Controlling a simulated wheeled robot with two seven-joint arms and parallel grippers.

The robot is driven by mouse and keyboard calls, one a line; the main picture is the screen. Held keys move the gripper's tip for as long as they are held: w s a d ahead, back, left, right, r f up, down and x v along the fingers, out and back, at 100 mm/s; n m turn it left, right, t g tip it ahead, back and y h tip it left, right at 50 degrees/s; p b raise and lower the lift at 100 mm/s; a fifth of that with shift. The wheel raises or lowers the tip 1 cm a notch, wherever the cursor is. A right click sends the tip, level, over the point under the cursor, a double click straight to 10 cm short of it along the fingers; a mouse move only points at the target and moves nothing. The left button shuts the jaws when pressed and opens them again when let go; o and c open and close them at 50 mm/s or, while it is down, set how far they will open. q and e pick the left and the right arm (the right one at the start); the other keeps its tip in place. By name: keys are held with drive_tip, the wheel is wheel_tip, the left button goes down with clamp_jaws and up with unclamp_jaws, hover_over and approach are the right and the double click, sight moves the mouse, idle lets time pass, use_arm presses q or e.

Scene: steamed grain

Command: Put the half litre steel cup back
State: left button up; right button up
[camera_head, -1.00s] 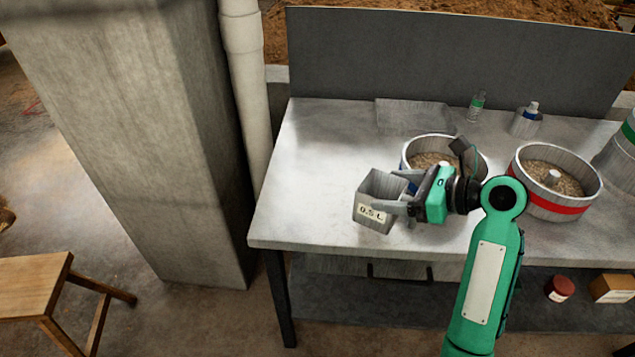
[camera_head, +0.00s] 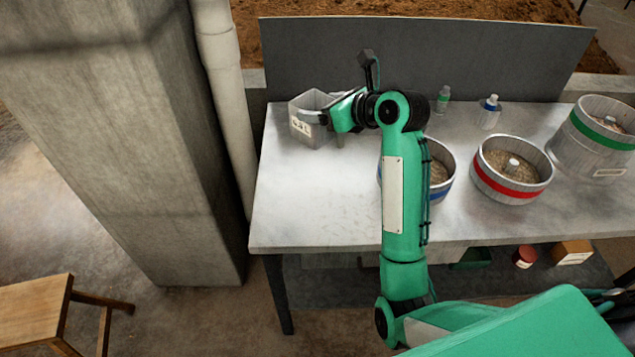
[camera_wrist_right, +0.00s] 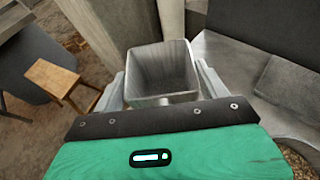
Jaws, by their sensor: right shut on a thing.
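The half litre steel cup (camera_head: 309,129) is a square grey cup with a white label, at the back left of the steel table in the head view. My right gripper (camera_head: 322,117) is shut on it. In the right wrist view the cup (camera_wrist_right: 162,72) is between the two fingers, with its open top showing and looking empty. I cannot tell whether its base touches the table. My left gripper is not in view.
The table (camera_head: 310,205) is clear at the front left. A blue-banded pot (camera_head: 446,183) is partly behind my right arm. A red-banded pot (camera_head: 508,187), a green-banded pot (camera_head: 606,128) and small bottles stand farther right. A back panel (camera_head: 420,55) rises behind; a concrete pillar (camera_head: 120,130) stands left.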

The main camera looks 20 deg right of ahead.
drive_tip(key=shift+f+b, duration=0.7)
drive_tip(key=shift+f, duration=9.1)
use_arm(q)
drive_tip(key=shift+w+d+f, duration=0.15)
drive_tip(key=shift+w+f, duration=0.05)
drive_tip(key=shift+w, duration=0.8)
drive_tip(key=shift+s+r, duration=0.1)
use_arm(e)
drive_tip(key=o, duration=1.9)
drive_tip(key=shift+f, duration=0.1)
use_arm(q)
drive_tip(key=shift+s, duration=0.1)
